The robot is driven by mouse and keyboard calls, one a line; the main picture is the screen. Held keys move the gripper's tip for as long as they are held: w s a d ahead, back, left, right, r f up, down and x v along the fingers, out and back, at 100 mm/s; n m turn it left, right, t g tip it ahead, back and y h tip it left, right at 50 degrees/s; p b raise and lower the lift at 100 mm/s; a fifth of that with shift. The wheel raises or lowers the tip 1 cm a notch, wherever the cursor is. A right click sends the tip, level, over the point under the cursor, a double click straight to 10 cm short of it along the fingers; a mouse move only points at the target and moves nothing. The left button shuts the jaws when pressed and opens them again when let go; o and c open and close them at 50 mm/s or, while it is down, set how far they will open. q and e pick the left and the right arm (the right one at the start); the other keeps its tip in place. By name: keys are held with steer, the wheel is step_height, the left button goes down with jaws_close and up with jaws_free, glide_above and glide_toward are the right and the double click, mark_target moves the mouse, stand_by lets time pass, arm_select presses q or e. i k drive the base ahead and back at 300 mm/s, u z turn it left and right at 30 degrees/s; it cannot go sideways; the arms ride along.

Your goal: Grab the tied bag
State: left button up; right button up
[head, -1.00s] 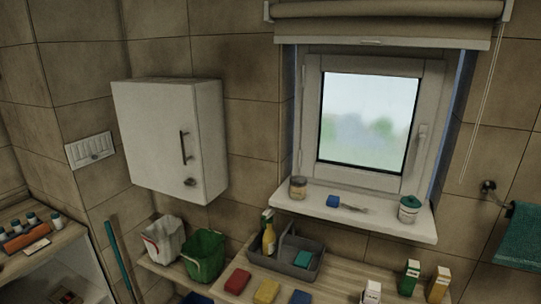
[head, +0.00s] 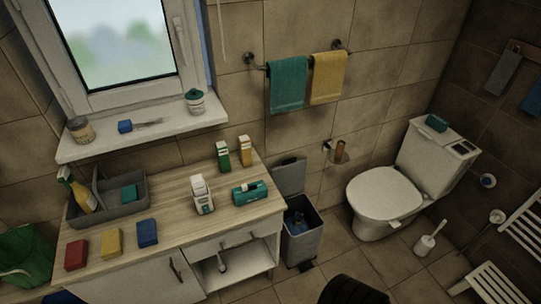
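A grey bin (head: 300,240) stands on the floor between the counter and the toilet, with its lid (head: 290,175) raised. A dark blue thing (head: 296,220) lies inside the bin, below its rim. It may be the tied bag, but it is small and dark, and I cannot make out a knot. Neither of my grippers is in view.
The wooden counter (head: 165,196) left of the bin holds a grey caddy (head: 115,210), sponges and boxes. The toilet (head: 385,197) and its brush (head: 427,245) stand to the right. A dark ribbed shape (head: 357,290) is at the bottom edge. Tiled floor lies between.

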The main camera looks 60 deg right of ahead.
mark_target(296, 225)
steer(key=z, duration=2.15)
steer(key=i, duration=0.35)
steer(key=u, duration=0.95)
